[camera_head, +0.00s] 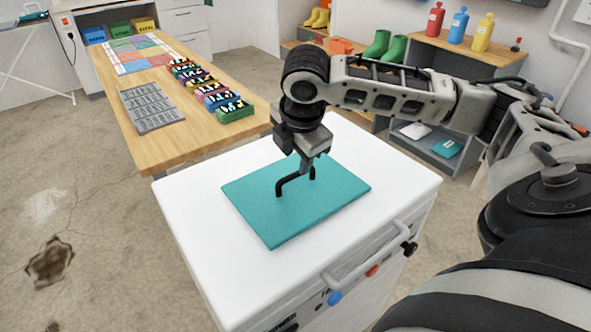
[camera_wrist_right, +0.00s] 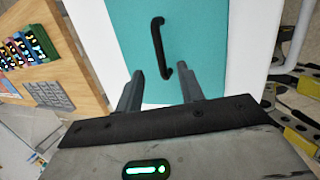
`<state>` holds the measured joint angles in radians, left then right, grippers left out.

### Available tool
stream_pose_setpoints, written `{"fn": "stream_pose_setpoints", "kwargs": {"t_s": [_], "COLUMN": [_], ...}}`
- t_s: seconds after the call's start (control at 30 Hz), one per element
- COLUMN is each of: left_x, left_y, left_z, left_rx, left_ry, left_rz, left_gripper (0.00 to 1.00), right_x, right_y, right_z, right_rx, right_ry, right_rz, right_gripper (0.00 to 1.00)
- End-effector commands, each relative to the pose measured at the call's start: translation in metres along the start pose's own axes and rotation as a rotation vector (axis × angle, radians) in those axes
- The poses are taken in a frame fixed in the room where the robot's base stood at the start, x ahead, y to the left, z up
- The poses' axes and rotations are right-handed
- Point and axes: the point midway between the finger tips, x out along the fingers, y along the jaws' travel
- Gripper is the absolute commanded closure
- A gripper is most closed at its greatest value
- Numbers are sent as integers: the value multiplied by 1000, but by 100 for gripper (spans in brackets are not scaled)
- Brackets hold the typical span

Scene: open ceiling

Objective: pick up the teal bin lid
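The teal bin lid (camera_head: 256,205) is a flat rectangle lying on the white top (camera_head: 195,200) of a cabinet. Its black bar handle (camera_head: 288,181) stands up near its middle. My right gripper (camera_head: 308,160) is over the lid, pointing down close to the handle's far end. In the right wrist view, its two fingers (camera_wrist_right: 160,76) are apart, and the handle (camera_wrist_right: 158,45) lies mostly ahead of them, its near end close to the gap between the tips. The teal lid (camera_wrist_right: 195,40) fills the area behind them. Whether a finger touches the handle cannot be told. My left gripper is not in view.
A wooden table (camera_head: 160,148) with a grey tray (camera_head: 150,108) and colourful boxes (camera_head: 208,88) stands at the back left. A shelf (camera_head: 450,50) with bottles and boots is behind my right arm. A metal rail (camera_head: 370,260) runs along the cabinet's front.

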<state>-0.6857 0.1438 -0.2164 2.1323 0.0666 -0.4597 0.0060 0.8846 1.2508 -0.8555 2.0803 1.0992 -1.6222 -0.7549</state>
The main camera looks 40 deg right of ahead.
Motion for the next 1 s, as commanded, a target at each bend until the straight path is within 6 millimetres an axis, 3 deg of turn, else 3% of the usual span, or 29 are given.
{"fn": "stream_pose_setpoints", "kwargs": {"t_s": [0.23,0.5,0.8,0.83,0.97,1.0], "left_x": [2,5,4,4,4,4], "left_y": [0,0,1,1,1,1], "left_z": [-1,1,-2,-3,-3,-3], "left_rx": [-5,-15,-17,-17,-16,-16], "left_ry": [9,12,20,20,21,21], "left_rz": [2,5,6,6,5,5], "left_gripper": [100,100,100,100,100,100], "right_x": [19,57,63,63,62,62], "right_y": [-1,-2,-2,-2,-2,-2], "right_z": [1,3,3,3,3,3], "right_rx": [-1,0,-2,-2,-2,-2], "right_ry": [-1,0,1,0,0,0], "right_rz": [-2,-2,0,0,0,0], "right_gripper": [62,62,62,65,100,100]}}
